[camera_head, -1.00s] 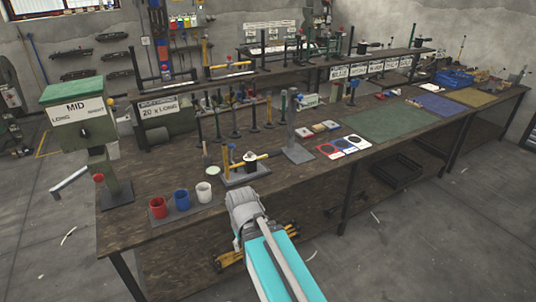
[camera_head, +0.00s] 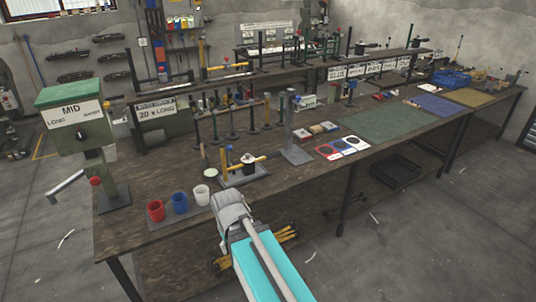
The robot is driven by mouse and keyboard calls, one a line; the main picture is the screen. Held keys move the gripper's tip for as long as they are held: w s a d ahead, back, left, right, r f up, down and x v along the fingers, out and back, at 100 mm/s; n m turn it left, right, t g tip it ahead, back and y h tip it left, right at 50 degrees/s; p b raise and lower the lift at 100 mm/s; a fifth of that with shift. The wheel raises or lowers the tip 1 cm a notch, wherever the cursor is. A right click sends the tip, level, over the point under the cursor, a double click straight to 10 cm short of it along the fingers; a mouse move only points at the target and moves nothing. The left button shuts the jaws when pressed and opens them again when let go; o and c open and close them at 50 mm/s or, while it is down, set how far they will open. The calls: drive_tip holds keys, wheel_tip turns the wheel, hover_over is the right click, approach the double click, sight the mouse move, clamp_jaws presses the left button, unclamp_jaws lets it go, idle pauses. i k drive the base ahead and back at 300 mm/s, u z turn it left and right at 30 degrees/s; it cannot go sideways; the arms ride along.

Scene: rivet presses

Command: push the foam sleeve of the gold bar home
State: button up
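A gold-yellow bar (camera_head: 259,159) lies level on a small grey fixture (camera_head: 232,182) near the table's front edge. A short dark piece with a pale top (camera_head: 248,164) sits at the bar; I cannot tell whether it is the foam sleeve or part of the fixture. A yellow upright (camera_head: 228,158) stands at the fixture's left. My arm reaches up from the bottom, its grey joint in front of the table edge, below and left of the bar. My gripper's fingers are not visible, so its opening and any contents are hidden.
Red (camera_head: 155,211), blue (camera_head: 180,203) and white (camera_head: 200,195) cups stand left of my arm. A grey post (camera_head: 290,125) stands right of the fixture, and several thin posts stand behind it. A green press (camera_head: 72,120) is at left. The green mat (camera_head: 390,123) is mostly clear.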

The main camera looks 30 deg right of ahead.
sight(276, 153)
drive_tip(key=i, duration=1.45)
drive_tip(key=z, duration=0.05)
